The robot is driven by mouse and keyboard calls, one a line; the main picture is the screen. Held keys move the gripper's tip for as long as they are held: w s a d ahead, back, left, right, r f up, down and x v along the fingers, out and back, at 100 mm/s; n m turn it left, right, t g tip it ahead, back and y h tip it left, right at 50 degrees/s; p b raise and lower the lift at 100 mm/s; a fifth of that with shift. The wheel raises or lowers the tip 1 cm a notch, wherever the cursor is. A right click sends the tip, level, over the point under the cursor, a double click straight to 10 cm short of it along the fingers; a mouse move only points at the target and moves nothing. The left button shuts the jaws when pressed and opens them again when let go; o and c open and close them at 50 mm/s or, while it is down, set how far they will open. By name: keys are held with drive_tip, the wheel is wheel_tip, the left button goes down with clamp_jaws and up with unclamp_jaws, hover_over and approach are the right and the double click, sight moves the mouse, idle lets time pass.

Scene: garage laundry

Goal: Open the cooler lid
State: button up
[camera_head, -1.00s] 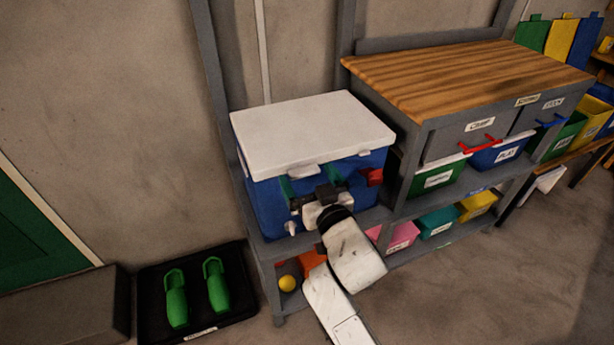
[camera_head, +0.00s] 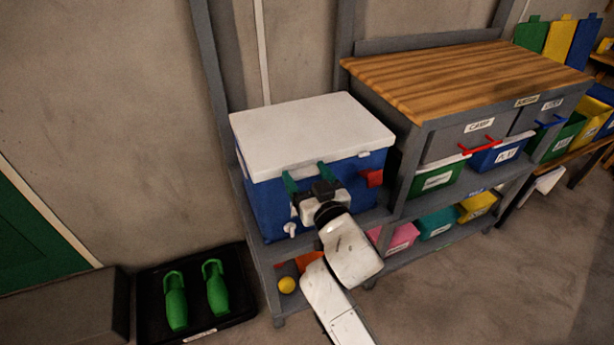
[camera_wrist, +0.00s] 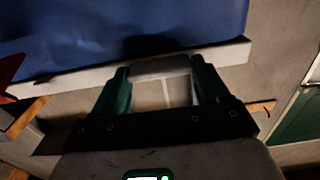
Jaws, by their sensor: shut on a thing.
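The cooler has a blue body (camera_head: 264,208) and a flat white lid (camera_head: 310,130), which lies closed on top. My gripper (camera_head: 307,175) is at the lid's front edge, its green fingers on either side of the front tab. In the wrist view my gripper (camera_wrist: 160,70) is shut on the pale lid tab (camera_wrist: 160,67), one finger at each side. The white lid rim (camera_wrist: 70,77) and blue body (camera_wrist: 120,25) also show there. My gripper hides most of the tab in the head view.
The cooler stands on a grey shelf beside a wood-topped bench (camera_head: 460,75) with labelled bins. A red piece (camera_head: 373,178) is at the cooler's right front, a white spigot (camera_head: 290,229) at its lower front.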

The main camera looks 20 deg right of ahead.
drive_tip(key=c, duration=0.5)
drive_tip(key=shift+r, duration=0.15)
